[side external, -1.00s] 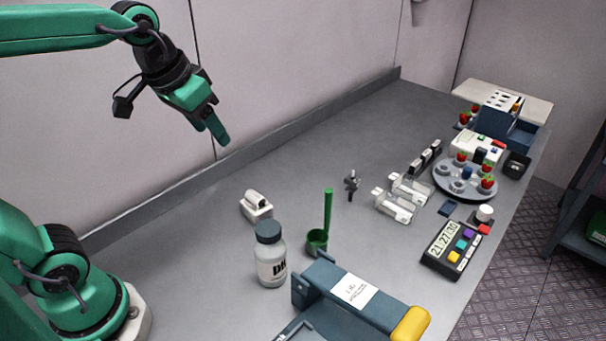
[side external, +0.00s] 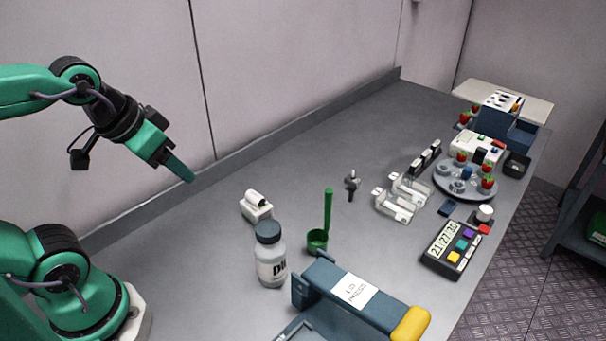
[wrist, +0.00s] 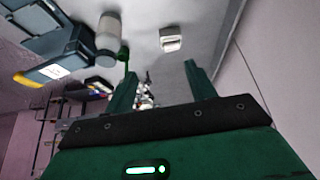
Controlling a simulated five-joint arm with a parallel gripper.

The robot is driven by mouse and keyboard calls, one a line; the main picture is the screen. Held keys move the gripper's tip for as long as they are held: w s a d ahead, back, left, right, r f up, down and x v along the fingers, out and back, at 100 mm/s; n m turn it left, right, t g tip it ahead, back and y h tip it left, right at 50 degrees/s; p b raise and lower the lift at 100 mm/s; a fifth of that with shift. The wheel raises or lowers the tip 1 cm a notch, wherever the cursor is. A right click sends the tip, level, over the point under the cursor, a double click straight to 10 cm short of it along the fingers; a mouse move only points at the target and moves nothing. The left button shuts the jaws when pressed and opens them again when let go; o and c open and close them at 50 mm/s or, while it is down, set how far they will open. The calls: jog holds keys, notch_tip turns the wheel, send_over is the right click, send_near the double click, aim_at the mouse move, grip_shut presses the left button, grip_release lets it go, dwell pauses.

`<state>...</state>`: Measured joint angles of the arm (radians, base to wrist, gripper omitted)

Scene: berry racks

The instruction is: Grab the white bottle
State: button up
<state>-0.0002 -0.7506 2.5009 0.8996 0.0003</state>
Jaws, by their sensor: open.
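The white bottle (side external: 271,262) stands upright on the grey bench and has a dark grey cap and dark lettering on its label. It also shows in the wrist view (wrist: 109,30), near the top left of centre. My gripper (side external: 185,172) is in the air above and to the left of the bottle in the side view, well apart from it. In the wrist view its two green fingers (wrist: 158,82) are spread with nothing between them.
A green ladle-like scoop (side external: 318,240) stands just right of the bottle. A blue press with a yellow handle (side external: 411,324) lies close in front. A small white device (side external: 256,206) sits behind. A timer (side external: 455,248) and a berry carousel (side external: 465,191) are farther right.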

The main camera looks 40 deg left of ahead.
jog(key=shift+o, duration=0.5)
jog(key=shift+o, duration=1)
jog(key=m+g, duration=0.1)
jog(key=g, duration=0.5)
send_over(267, 229)
notch_tip(267, 229, down, 6)
jog(key=shift+r, duration=0.1)
jog(key=shift+f, duration=1.3)
